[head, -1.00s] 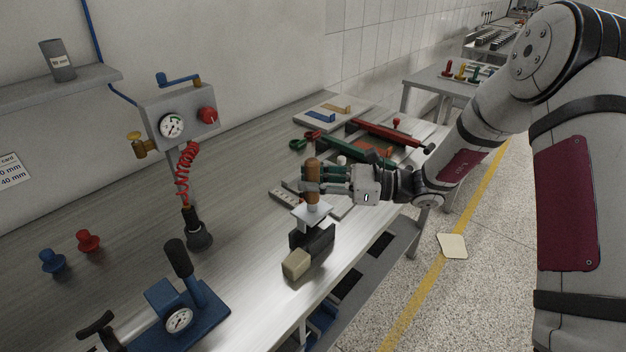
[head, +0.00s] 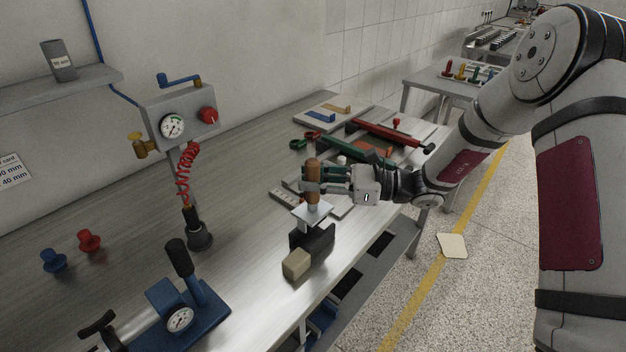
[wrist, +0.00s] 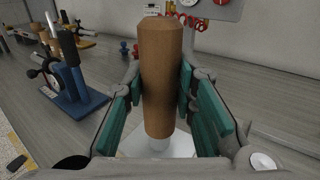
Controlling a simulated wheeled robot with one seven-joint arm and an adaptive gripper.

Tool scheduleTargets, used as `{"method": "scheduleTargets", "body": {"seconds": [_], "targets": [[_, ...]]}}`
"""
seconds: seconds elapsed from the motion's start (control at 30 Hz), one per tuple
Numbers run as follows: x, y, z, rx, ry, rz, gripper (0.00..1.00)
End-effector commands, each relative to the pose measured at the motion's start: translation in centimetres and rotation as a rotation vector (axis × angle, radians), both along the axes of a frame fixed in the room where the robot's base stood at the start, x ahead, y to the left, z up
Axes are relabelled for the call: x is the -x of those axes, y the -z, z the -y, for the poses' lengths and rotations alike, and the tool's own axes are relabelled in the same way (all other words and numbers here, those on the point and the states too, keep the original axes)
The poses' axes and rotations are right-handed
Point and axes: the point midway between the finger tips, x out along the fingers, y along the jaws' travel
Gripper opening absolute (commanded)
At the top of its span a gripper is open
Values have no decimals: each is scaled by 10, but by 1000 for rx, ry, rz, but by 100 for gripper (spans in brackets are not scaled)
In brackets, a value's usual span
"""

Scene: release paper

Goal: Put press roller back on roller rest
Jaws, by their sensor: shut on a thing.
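My gripper (head: 314,186) is shut on the brown wooden handle (head: 313,172) of the press roller, and the handle stands upright. In the wrist view the handle (wrist: 161,75) is between the green finger pads. A pale square plate (head: 312,213) is under the handle; part of it also shows in the wrist view (wrist: 185,147). Directly below it in the head view is a dark block-like part (head: 318,243) with a beige block (head: 297,263) at its near end, by the bench's front edge. I cannot tell which of these belong to the roller rest, or whether the roller touches it.
A blue press with a gauge (head: 180,318) stands at the near left. A gauge box with a red coiled hose (head: 184,175) stands at the back. Red and green tools (head: 385,133) and flat boards lie beyond my gripper. The bench (head: 130,215) is bare at left centre.

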Motion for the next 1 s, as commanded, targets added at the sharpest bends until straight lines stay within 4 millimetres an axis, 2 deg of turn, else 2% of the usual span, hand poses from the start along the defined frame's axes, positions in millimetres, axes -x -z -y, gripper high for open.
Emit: {"method": "scheduleTargets", "body": {"seconds": [1.0], "targets": [[0, 18, 0, -2, -1, 0, 0]]}}
